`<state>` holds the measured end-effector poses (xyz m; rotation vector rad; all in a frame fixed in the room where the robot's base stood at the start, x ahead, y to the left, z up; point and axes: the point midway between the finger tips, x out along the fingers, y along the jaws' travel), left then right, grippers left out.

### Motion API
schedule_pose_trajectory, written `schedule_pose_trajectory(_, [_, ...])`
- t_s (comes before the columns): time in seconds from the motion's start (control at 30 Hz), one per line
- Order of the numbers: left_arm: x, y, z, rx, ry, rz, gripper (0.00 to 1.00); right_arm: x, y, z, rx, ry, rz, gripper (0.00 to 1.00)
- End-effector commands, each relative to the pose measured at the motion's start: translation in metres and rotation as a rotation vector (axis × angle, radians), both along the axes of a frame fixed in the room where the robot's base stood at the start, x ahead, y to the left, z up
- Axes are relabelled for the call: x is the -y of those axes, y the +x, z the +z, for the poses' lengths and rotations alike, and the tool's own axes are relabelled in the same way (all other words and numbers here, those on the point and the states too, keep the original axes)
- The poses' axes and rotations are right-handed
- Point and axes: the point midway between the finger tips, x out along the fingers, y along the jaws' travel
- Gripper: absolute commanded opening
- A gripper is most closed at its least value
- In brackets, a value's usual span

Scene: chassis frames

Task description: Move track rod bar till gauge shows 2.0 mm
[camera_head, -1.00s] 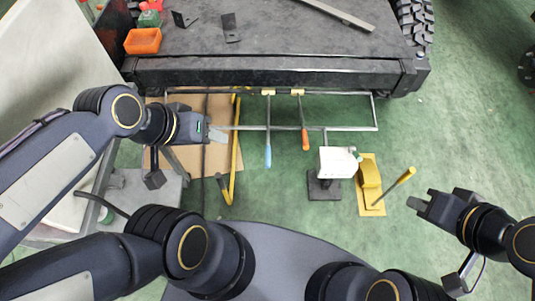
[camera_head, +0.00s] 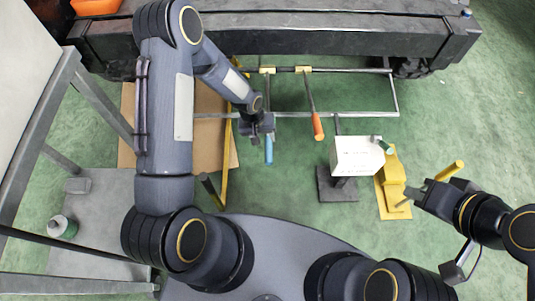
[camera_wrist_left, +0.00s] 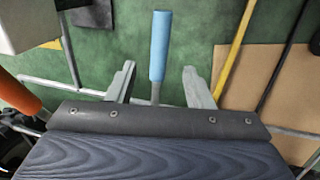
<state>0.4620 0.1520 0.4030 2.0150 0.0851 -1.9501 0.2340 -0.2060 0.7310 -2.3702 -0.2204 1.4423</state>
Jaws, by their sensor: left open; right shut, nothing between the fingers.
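The blue handle (camera_head: 268,150) hangs from a rod at the chassis. In the left wrist view the blue handle (camera_wrist_left: 160,45) stands between my left gripper's two open fingers, with a gap on each side. My left gripper (camera_head: 264,134) covers the upper part of this rod in the head view. The orange handle (camera_head: 318,127) hangs to its right. A long thin metal bar (camera_head: 355,114) runs across below the chassis. The white gauge box (camera_head: 357,155) stands on a dark base; its reading is not legible. My right gripper (camera_head: 425,193) is shut and empty, overlapping a yellow-tipped lever (camera_head: 452,170).
A yellow block (camera_head: 392,178) on a yellow plate stands right of the gauge. The dark chassis (camera_head: 330,40) spans the back. Cardboard (camera_head: 215,160) lies on the floor at left, beside a yellow bar (camera_head: 226,165). Green floor is free between the handles and my base.

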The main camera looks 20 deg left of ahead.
Motion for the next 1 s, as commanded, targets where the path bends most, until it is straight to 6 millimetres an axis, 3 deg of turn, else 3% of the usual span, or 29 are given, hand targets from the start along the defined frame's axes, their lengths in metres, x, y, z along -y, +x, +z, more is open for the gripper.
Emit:
schedule_pose_trajectory(0.5, [0.014, 0.002, -0.075, -0.006, 0.000, -0.002, 0.47, 0.000, 0.000, -0.024, 0.000, 0.000, 0.000, 0.00])
schedule_pose_trajectory(0.9, [0.016, 0.003, -0.084, -0.005, 0.000, -0.002, 0.47, 0.000, 0.000, -0.026, 0.000, 0.000, 0.000, 0.00])
schedule_pose_trajectory(1.0, [0.016, 0.003, -0.084, -0.005, 0.000, -0.002, 0.36, 0.000, 0.000, -0.026, 0.000, 0.000, 0.000, 0.00])
